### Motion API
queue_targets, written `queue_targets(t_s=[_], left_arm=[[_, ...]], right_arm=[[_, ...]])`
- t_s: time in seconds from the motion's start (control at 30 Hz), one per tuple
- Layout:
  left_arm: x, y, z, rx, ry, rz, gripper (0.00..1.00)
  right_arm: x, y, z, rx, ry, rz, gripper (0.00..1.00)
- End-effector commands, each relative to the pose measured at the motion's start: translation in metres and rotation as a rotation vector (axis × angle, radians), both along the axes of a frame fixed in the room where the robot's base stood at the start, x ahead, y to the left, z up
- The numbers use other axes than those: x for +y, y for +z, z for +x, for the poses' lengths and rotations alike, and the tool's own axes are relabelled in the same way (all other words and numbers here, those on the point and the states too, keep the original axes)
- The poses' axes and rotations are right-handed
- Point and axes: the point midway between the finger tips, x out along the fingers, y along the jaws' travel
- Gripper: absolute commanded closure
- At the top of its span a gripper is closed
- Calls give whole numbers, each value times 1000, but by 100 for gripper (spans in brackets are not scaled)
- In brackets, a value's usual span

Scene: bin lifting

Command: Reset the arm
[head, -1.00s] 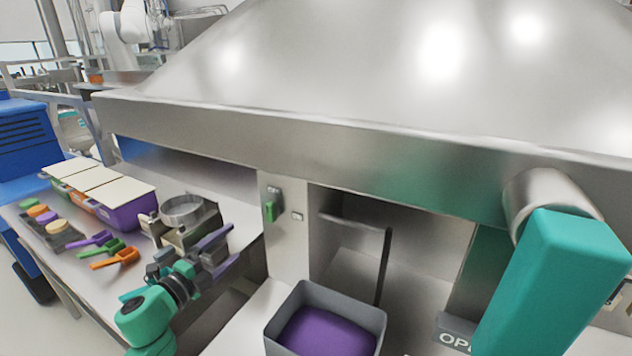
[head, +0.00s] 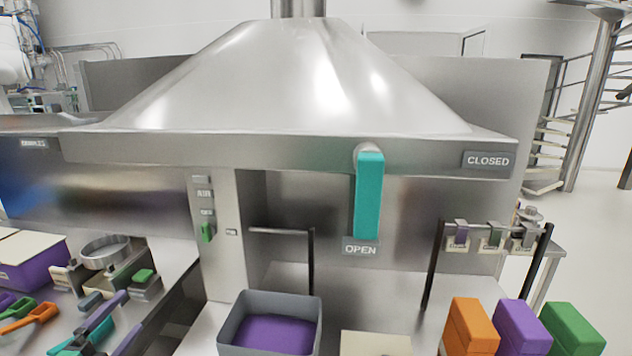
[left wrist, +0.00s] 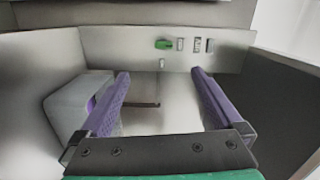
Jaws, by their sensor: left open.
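My left gripper (head: 108,330) is at the lower left of the head view, over the left table, with its purple fingers apart. In the left wrist view its two purple fingers (left wrist: 160,105) are spread with nothing between them. The teal handle (head: 368,195) hangs down from the hood front, beside the OPEN label (head: 361,249). My right gripper is not in view.
A grey bin (head: 228,325) with purple contents stands below the hood (head: 300,150). Orange (head: 470,325), purple (head: 522,325) and green (head: 572,328) boxes stand at lower right. A metal ring holder (head: 105,252) and scoops (head: 20,318) are at left.

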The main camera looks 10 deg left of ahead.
Motion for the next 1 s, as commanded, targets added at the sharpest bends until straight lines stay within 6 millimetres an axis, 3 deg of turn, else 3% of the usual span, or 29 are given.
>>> queue_targets(t_s=[0.27,0.47,0.57,0.7,0.83,1.0], left_arm=[[-2,-34,-2,71,179,-246,0],[-23,-82,-13,203,360,-527,0],[-46,-111,-25,307,452,-681,0],[-92,-148,-48,490,563,-880,0],[-139,-170,-73,675,637,-1020,0],[-198,-181,-108,904,694,-1135,0]], right_arm=[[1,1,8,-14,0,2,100],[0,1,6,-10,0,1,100],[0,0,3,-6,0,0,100],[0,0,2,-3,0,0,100],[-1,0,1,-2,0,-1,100],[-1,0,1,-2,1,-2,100]])
